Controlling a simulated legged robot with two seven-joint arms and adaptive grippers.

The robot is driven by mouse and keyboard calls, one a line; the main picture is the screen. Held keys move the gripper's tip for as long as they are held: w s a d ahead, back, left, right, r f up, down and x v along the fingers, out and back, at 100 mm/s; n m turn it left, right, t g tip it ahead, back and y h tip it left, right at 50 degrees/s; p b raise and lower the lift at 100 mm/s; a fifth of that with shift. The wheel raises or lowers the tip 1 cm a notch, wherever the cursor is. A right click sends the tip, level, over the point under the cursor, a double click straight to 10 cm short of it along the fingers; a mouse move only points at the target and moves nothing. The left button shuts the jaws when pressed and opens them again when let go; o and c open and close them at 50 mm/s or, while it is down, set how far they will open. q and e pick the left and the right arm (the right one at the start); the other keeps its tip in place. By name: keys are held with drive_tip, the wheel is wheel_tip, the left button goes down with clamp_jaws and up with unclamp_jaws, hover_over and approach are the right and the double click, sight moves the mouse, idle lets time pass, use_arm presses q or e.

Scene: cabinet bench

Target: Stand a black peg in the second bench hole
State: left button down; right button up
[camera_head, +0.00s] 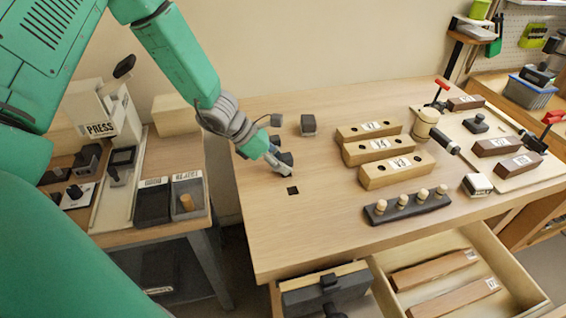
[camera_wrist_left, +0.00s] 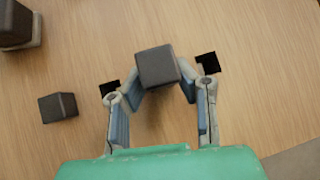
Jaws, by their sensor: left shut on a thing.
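My left gripper (camera_head: 281,165) is low over the left part of the bench, shut on a black peg (camera_wrist_left: 157,67). The peg's square top shows between the fingers in the left wrist view; its lower end is hidden, so I cannot tell whether it is in a hole or above the wood. A dark square hole (camera_head: 292,190) lies just in front of the gripper. In the wrist view, one hole (camera_wrist_left: 208,63) is beside the right finger, and another (camera_wrist_left: 110,88) is partly covered by the left finger. My right gripper is not in view.
A dark block (camera_head: 277,120) and a dark block on a pale base (camera_head: 308,124) stand behind the gripper. Wooden blocks (camera_head: 396,169) and a dark rack with several pale pegs (camera_head: 407,206) are to the right. An open drawer (camera_head: 455,270) is below. The bench's front left is clear.

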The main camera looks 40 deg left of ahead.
use_arm(q)
drive_tip(key=shift+f+b, duration=0.5)
drive_tip(key=shift+f, duration=0.25)
idle(0.8)
drive_tip(key=shift+s+f, duration=0.1)
drive_tip(key=shift+s, duration=0.05)
drive_tip(key=c, duration=1.4)
unclamp_jaws()
drive_tip(key=shift+o, duration=1)
drive_tip(key=shift+o, duration=1.2)
drive_tip(key=shift+a, duration=0.1)
